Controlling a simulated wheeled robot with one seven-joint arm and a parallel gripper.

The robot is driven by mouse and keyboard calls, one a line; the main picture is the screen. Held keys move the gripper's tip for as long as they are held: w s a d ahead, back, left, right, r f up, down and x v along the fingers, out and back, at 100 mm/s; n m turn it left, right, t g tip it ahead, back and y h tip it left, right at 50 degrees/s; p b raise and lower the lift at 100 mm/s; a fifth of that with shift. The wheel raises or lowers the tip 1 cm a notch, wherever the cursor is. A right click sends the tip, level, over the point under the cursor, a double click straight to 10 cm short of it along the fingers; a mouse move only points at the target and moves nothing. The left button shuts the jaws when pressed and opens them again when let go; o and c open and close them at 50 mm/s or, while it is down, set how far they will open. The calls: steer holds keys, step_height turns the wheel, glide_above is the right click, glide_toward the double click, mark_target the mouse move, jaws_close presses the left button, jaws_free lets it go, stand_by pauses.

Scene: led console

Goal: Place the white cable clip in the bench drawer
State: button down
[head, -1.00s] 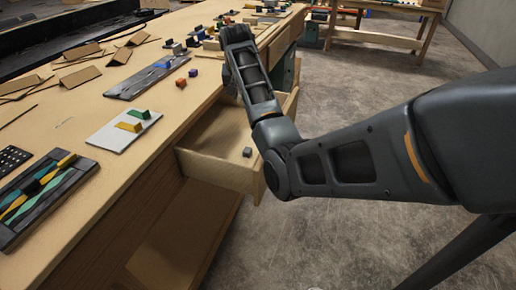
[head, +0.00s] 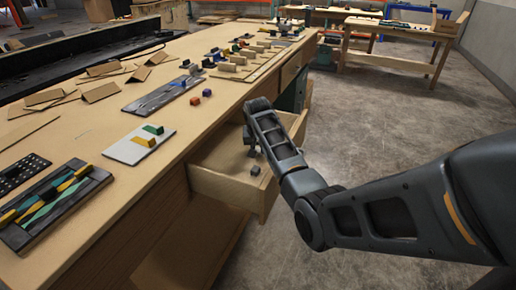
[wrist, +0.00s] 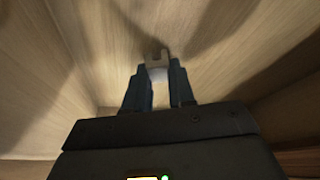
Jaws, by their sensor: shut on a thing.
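The bench drawer (head: 222,186) stands open at the front of the workbench. My gripper (head: 250,150) reaches down inside the drawer; it is small and dark in the head view. In the wrist view my gripper (wrist: 158,78) is shut on the pale, whitish cable clip (wrist: 157,60), which sticks out past the fingertips with a notched end. Pale wooden drawer surfaces surround it there. I cannot tell whether the clip touches the drawer floor. In the head view the clip cannot be made out.
The workbench top (head: 95,215) carries a white plate (head: 128,150) with green and yellow pieces, a dark tray (head: 50,215) and several small blocks. Open floor (head: 390,120) lies to the right.

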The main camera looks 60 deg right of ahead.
steer(key=shift+f, duration=0.2)
steer(key=shift+f, duration=0.1)
steer(key=c, duration=1)
jaws_free()
steer(key=shift+o, duration=0.2)
steer(key=shift+r, duration=0.35)
steer(key=v, duration=1.1)
steer(key=shift+a+r, duration=0.2)
steer(key=shift+r, duration=0.1)
steer(key=shift+s, duration=0.1)
